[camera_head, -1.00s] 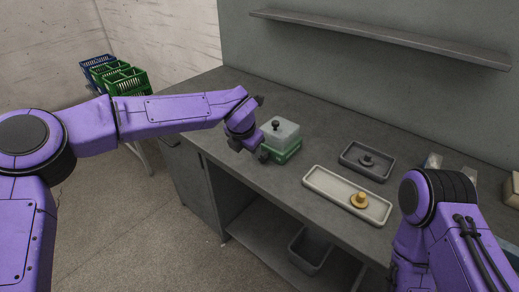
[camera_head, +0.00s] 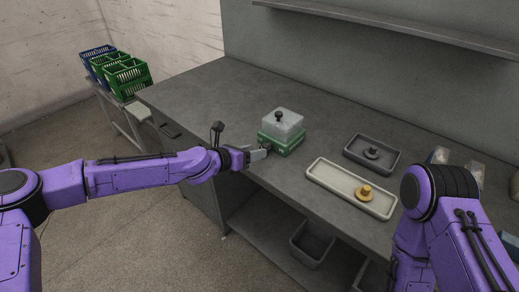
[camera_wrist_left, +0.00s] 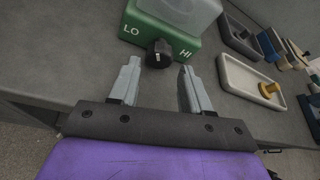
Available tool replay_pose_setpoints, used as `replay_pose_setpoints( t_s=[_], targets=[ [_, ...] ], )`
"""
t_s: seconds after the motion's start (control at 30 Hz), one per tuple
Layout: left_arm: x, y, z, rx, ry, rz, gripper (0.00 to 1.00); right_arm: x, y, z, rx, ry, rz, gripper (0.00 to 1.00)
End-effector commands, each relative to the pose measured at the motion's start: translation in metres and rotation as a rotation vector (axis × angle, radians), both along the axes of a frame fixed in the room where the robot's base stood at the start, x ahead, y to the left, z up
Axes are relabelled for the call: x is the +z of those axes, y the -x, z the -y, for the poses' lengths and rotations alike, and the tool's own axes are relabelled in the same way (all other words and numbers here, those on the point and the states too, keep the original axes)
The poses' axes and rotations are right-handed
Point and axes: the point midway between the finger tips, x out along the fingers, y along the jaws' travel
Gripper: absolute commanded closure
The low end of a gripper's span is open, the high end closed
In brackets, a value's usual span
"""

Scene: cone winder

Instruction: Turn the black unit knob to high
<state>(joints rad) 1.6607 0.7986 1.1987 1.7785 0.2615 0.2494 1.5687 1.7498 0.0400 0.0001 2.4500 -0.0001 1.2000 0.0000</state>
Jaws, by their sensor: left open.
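The unit is a green box (camera_head: 286,144) with a clear lid (camera_head: 284,122) and a small black knob on top, standing on the grey counter. In the left wrist view its green front (camera_wrist_left: 183,47) reads LO at left and HI at right. The black unit knob (camera_wrist_left: 159,54) sticks out of that front between the words; a pale mark shows on it. My left gripper (camera_head: 266,149) is open in front of the unit. In the wrist view its two fingers (camera_wrist_left: 158,85) stand apart, with the knob just beyond and between their tips. My right gripper is not in view; only my right arm shows.
A cream tray (camera_head: 325,186) with a yellow knobbed piece lies right of the unit. A dark tray (camera_head: 351,153) with a dark knobbed piece lies behind it. Green and blue baskets (camera_head: 122,78) stand far left. The counter (camera_head: 205,95) left of the unit is clear.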

Motion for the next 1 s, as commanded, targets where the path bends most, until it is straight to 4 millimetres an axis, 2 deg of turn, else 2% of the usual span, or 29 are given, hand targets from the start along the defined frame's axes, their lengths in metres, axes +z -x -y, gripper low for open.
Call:
replay_pose_setpoints(
  t_s=[0.03,0.2,0.5,0.53,0.63,0.67,0.83,1.0],
  targets=[
    [-0.003,-0.007,0.008,-0.001,-0.001,-0.002,0.52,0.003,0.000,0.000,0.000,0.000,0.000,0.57],
    [-0.012,-0.023,0.021,0.002,0.000,-0.001,0.52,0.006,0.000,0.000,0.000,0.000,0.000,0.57],
    [-0.014,-0.027,0.023,0.003,0.000,0.000,0.52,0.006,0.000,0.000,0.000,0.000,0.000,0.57],
    [-0.014,-0.027,0.023,0.003,0.000,0.000,0.56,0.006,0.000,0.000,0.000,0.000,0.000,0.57],
    [-0.014,-0.027,0.023,0.003,0.000,0.000,0.88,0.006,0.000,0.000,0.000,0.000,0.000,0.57],
    [-0.014,-0.027,0.023,0.003,0.000,0.000,0.94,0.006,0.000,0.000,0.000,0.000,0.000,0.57],
    [-0.017,-0.026,0.024,0.002,-0.032,0.025,0.94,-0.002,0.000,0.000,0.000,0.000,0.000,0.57],
    [-0.021,-0.025,0.026,0.001,-0.231,0.175,0.93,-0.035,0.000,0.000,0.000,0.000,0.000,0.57]
  ],
)
